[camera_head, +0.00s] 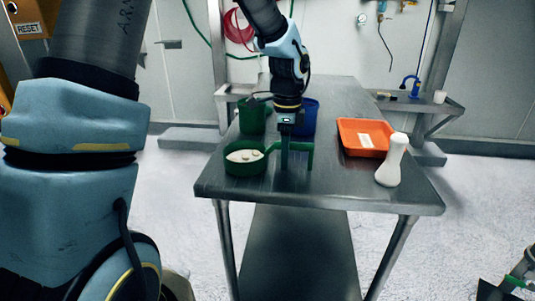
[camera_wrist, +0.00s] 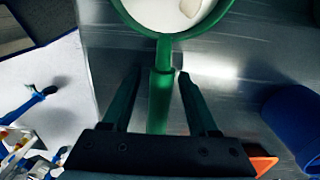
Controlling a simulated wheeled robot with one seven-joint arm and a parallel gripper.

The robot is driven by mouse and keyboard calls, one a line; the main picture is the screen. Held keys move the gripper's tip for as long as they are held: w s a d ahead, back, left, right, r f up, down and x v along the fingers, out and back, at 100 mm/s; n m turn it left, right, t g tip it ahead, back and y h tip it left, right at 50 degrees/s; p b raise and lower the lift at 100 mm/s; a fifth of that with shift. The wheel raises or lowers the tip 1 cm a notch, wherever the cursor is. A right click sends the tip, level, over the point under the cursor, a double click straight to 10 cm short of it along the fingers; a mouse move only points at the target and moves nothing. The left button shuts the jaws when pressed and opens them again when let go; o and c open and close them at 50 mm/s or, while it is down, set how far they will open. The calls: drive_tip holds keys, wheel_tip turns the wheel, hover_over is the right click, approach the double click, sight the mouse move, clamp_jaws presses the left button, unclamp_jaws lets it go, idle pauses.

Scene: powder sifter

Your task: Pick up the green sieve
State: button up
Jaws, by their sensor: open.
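The green sieve (camera_head: 246,171) sits near the left front of the steel table, a round pan with white powder and pale lumps in it. Its handle points right. In the wrist view the sieve's rim (camera_wrist: 222,13) is at the top and its handle (camera_wrist: 162,85) runs down between my fingers. My gripper (camera_head: 290,162) is above the table at the handle. In the wrist view my gripper (camera_wrist: 156,82) is open, with one finger on each side of the handle and a gap at both sides.
A green bucket (camera_head: 252,117) and a blue bucket (camera_head: 308,113) stand behind the sieve. An orange tray (camera_head: 344,138) with a white label and a white bottle-shaped object (camera_head: 390,168) are on the right. The steel table's (camera_head: 330,192) front strip is clear.

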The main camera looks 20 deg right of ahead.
drive_tip(key=shift+f, duration=0.5)
clamp_jaws()
idle(0.4)
